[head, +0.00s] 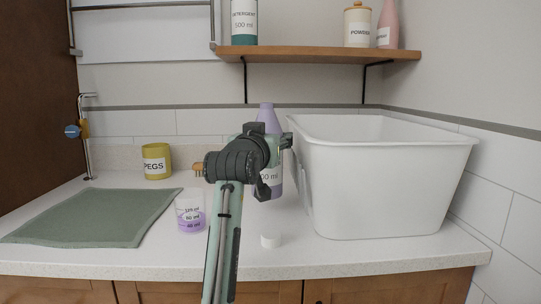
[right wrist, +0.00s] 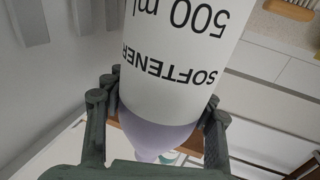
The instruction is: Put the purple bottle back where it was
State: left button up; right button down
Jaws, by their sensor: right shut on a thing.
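The purple bottle (head: 267,115) stands upright over the counter, left of the white tub. My right gripper (head: 274,166) hides its middle. In the right wrist view the bottle (right wrist: 175,60) has a white label reading SOFTENER 500 ml and sits between my fingers (right wrist: 158,112), which are shut on it. I cannot tell whether its base touches the counter. A clear measuring cup (head: 191,213) with purple liquid stands left of my arm. My left gripper is not in view.
A large white tub (head: 385,185) fills the right of the counter. A wooden shelf (head: 310,53) above holds a detergent bottle (head: 244,22), a powder jar (head: 358,25) and a pink bottle (head: 388,25). A yellow pegs pot (head: 156,161) and green cloth (head: 95,217) are at left.

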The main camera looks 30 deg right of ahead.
notch_tip(320, 180, down, 3)
jog(key=shift+f, duration=0.45)
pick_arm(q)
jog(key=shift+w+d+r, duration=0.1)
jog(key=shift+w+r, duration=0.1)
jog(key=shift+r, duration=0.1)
pick_arm(e)
jog(key=shift+f, duration=0.1)
jog(key=c, duration=1.2)
grip_release()
jog(key=shift+f, duration=0.15)
jog(key=o, duration=0.7)
jog(key=shift+c, duration=0.2)
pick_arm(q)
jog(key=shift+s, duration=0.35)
